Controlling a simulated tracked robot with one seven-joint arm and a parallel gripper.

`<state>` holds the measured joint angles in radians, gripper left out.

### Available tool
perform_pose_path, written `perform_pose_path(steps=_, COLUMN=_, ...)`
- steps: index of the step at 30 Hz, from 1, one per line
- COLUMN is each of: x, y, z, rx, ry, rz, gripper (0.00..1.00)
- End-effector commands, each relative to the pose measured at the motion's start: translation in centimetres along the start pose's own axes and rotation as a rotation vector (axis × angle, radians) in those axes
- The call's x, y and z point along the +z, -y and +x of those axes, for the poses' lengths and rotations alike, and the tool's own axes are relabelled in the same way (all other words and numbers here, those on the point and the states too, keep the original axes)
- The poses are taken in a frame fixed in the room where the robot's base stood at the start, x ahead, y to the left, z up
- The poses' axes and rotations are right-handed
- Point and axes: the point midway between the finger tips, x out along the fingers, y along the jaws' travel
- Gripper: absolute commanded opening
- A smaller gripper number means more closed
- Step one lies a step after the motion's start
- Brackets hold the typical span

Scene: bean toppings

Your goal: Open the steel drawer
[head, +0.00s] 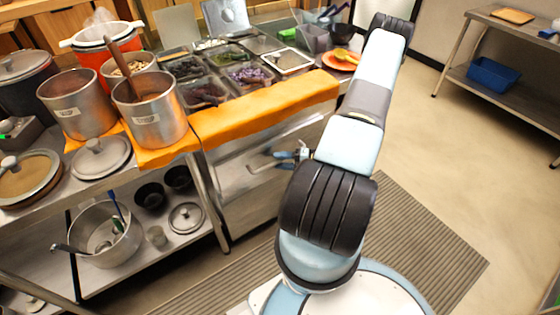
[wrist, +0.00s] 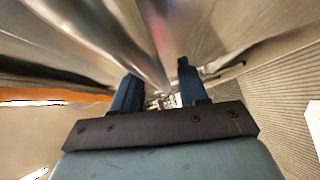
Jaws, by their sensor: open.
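The steel drawer (head: 240,192) is a brushed-metal front in the counter, below an orange cloth; it appears closed. A long horizontal bar, which looks like its handle, runs near its upper part. My gripper (head: 280,160) is in front of the right part of this steel front, pointing left toward it. In the wrist view my gripper (wrist: 160,72) shows two dark blue fingers spread apart with nothing held between them. Blurred steel surfaces fill the space beyond the fingers. I cannot tell whether the fingers touch the drawer or its handle.
The orange cloth (head: 270,106) hangs over the counter edge. Steel pots (head: 152,118) stand on the counter at left, beside bins of toppings (head: 246,78). A lower shelf at left holds a large pot (head: 105,240). A ribbed mat (head: 420,235) and open floor lie at right.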

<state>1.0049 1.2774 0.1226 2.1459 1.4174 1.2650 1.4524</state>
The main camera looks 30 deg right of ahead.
Motion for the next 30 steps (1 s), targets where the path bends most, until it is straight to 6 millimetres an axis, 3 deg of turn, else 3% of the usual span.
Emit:
perform_pose_path(steps=13, x=-0.02, y=0.03, z=0.84, rx=-0.001, ry=0.0, rz=0.0, gripper=0.42)
perform_pose_path(steps=26, x=-0.02, y=0.07, z=0.81, rx=-0.002, ry=0.0, rz=0.001, gripper=0.01)
perform_pose_path(steps=30, x=-0.02, y=0.11, z=0.8, rx=-0.003, ry=0.0, rz=0.001, gripper=0.0)
